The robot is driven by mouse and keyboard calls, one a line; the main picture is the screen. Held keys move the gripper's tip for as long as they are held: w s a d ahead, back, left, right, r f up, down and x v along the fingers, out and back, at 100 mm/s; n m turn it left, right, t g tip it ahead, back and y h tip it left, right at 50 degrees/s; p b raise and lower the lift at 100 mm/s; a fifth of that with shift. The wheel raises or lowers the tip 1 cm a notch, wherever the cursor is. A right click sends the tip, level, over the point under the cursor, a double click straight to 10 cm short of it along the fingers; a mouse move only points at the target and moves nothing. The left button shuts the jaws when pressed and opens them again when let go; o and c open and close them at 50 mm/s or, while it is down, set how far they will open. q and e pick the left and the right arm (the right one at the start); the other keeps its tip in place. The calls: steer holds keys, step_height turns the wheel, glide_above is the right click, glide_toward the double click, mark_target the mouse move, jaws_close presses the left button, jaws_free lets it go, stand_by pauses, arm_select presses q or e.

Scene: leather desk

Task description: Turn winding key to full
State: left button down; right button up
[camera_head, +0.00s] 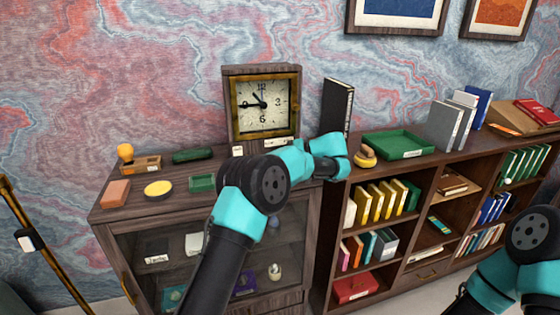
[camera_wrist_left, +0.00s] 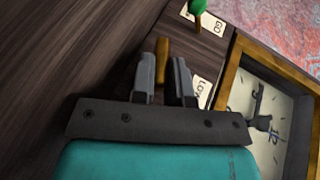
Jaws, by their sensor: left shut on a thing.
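The clock (camera_head: 263,103) stands upright on the cabinet, with a square brass-coloured frame and a pale dial; part of its dial (camera_wrist_left: 265,110) shows at the right of the left wrist view. A slim brass-coloured piece, which looks like the winding key (camera_wrist_left: 163,48), stands between the fingers of my left gripper (camera_wrist_left: 164,72). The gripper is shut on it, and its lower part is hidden. White labels reading GO (camera_wrist_left: 213,22) and LOW (camera_wrist_left: 203,88) are beside it. In the head view my left arm hides the key and the fingertips. My right gripper is out of view.
A green-topped peg (camera_wrist_left: 196,8) stands near the GO label. On the cabinet are a dark green roll (camera_head: 193,156), a yellow disc (camera_head: 158,188) and a brick-coloured block (camera_head: 116,193). A black binder (camera_head: 338,106) and green tray (camera_head: 398,145) stand right of the clock.

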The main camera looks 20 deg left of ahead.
arm_select(q)
steer(key=c, duration=1.1)
jaws_free()
